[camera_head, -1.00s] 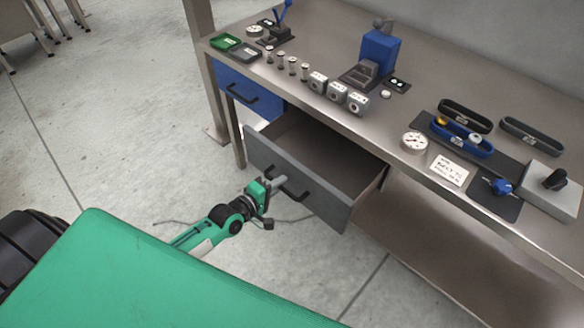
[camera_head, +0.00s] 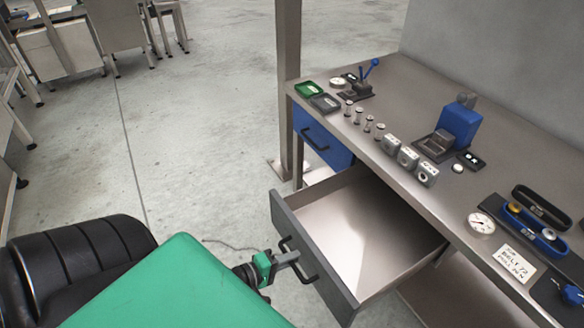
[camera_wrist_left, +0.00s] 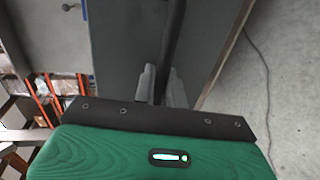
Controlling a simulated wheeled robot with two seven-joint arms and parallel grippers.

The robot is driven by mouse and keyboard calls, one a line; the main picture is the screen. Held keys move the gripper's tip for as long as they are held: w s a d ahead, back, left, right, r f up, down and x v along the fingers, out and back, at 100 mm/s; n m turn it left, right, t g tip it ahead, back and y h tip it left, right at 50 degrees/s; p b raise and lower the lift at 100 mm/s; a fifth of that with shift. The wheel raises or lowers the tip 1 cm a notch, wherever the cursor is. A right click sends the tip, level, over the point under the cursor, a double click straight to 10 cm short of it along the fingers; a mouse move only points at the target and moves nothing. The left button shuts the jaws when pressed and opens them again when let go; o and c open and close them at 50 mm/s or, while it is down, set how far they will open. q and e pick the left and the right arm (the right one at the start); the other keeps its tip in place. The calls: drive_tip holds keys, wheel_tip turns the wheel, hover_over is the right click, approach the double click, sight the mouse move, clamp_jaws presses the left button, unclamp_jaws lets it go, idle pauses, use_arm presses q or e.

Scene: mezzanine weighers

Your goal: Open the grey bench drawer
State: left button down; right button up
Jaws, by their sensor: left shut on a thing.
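The grey bench drawer (camera_head: 311,262) stands pulled out from under the metal bench, and its empty inside shows in the head view. A dark bar handle (camera_head: 298,259) is on its grey front. My left gripper (camera_head: 291,257) is shut on this handle, its arm coming from behind my green body panel. In the left wrist view the gripper's fingers (camera_wrist_left: 161,86) close around the dark handle bar (camera_wrist_left: 174,45), in front of the grey drawer front (camera_wrist_left: 125,40). My right gripper is not in view.
A shut blue drawer (camera_head: 322,138) is beyond the grey one, beside a bench post. The bench top (camera_head: 408,103) holds a blue device (camera_head: 460,125), trays, weights, dials and a note card (camera_head: 514,262). Open floor lies left.

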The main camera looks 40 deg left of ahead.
use_arm(q)
drive_tip(key=c, duration=1.6)
unclamp_jaws()
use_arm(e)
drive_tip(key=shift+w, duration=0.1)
use_arm(q)
drive_tip(key=shift+o, duration=0.2)
drive_tip(key=v, duration=1.3)
drive_tip(key=shift+s+b, duration=0.4)
drive_tip(key=shift+b, duration=0.05)
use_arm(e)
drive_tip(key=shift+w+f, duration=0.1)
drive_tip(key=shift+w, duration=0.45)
use_arm(q)
drive_tip(key=shift+a, duration=0.15)
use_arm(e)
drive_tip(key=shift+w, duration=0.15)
